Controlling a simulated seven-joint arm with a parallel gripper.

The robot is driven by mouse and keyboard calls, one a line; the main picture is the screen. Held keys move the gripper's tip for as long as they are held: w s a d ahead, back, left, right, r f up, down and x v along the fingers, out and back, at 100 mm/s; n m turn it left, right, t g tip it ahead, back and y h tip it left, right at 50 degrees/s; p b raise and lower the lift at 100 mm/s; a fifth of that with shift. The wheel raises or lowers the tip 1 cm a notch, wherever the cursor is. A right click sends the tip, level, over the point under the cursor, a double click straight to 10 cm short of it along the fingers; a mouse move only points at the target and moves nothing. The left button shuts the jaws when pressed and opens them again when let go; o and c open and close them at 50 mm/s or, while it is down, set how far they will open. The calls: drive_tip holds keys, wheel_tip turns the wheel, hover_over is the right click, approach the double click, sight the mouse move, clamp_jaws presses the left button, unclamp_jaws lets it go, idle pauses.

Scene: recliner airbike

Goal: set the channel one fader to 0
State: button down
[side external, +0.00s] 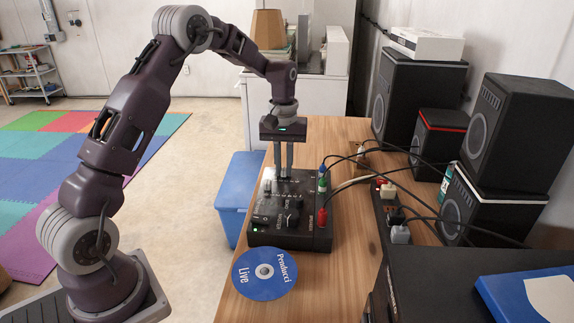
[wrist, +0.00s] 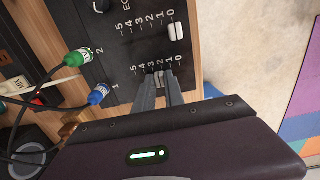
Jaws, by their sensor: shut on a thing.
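The black mixer (side external: 290,240) lies on the wooden table, with faders and knobs on top. My gripper (side external: 283,174) points straight down at its far part. In the wrist view my gripper (wrist: 159,76) is shut on the channel one fader (wrist: 159,77), whose small cap is mostly hidden between the fingertips. The fader sits around 2 to 3 on its 5-to-0 scale, with the 0 mark to the right; the exact mark is hard to read. The other fader (wrist: 176,31), with a white cap, sits near 0 on the scale above.
A blue disc (side external: 255,285) lies in front. Black speakers (side external: 415,95) stand at right.

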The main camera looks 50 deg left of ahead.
sight(269, 175)
drive_tip(key=shift+s+a, duration=1.3)
drive_tip(key=shift+a, duration=0.1)
drive_tip(key=c, duration=1.4)
unclamp_jaws()
wheel_tip(269, 175, up, 7)
drive_tip(key=shift+r, duration=0.1)
